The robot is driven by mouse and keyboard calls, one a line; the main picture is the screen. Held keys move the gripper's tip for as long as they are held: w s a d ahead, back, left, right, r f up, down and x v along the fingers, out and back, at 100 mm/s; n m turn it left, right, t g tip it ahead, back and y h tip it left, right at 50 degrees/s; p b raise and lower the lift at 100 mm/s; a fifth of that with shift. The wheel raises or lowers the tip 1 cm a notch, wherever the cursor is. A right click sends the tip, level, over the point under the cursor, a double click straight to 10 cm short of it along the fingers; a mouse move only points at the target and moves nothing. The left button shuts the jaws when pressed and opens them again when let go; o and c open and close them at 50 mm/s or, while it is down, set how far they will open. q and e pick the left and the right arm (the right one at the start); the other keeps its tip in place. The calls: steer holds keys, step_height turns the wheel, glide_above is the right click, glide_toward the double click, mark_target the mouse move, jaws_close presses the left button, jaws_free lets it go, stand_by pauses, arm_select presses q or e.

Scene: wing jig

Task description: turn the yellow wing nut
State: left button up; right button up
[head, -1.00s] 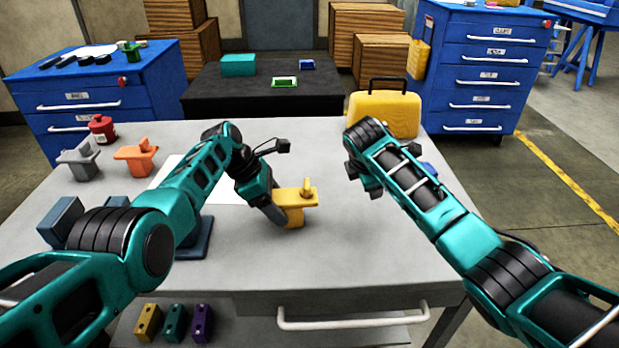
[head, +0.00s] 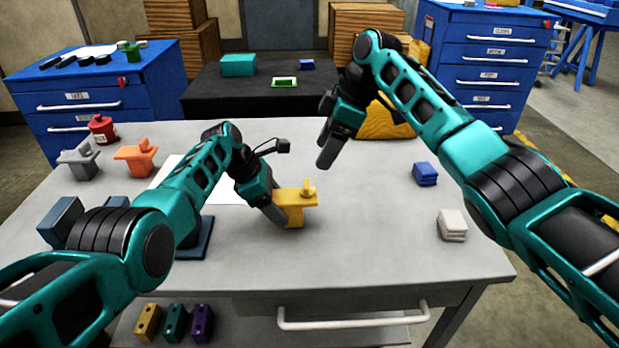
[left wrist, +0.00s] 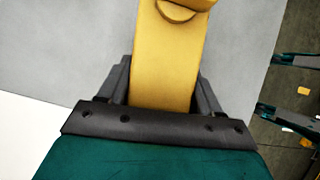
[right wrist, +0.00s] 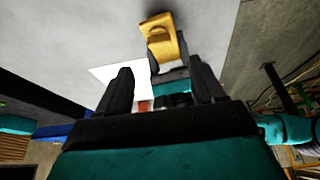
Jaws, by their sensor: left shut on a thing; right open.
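The yellow wing nut (head: 307,190) stands upright on top of a yellow jig (head: 290,212) on the grey table. My left gripper (head: 277,214) is shut on the yellow jig's body from the left. In the left wrist view the yellow jig (left wrist: 168,60) lies between the fingers, with part of the wing nut's round base at the top edge. My right gripper (head: 327,150) is open and empty, up and to the right of the wing nut, with its fingers pointing down. The right wrist view shows the yellow jig (right wrist: 163,42) beyond the open fingers.
A yellow case (head: 385,122) is behind my right arm. Blue (head: 425,174) and white (head: 452,225) stacks lie at the right.

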mark_target(307, 183)
steer(key=x, duration=0.9)
steer(key=shift+c, duration=0.3)
steer(key=c, duration=1)
